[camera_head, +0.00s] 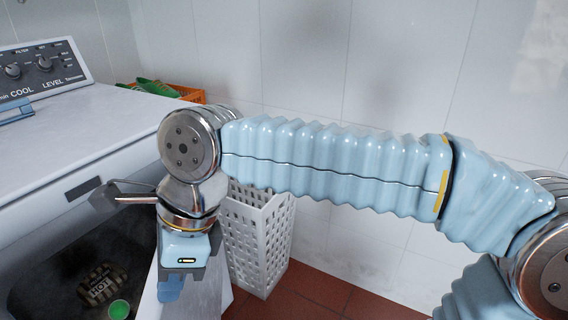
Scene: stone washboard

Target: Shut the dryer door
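The white dryer (100,125) stands at the left. A dark opening (45,265) shows in its front, with a "HOT" label and a green round spot inside. A pale panel (205,297) at the right of the opening looks like the dryer door standing open; most of it is hidden by my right gripper or out of frame. My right gripper (170,288) points down in front of the dryer, beside this panel. Its fingers are seen nearly edge-on, so the gap between them and any contact with the door cannot be told. My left gripper is not in view.
A white perforated basket (262,245) stands on the red tiled floor (310,295) right of the dryer. An orange basket (185,92) with green items sits behind the dryer top. A tiled wall (330,60) closes the back. My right arm spans the middle.

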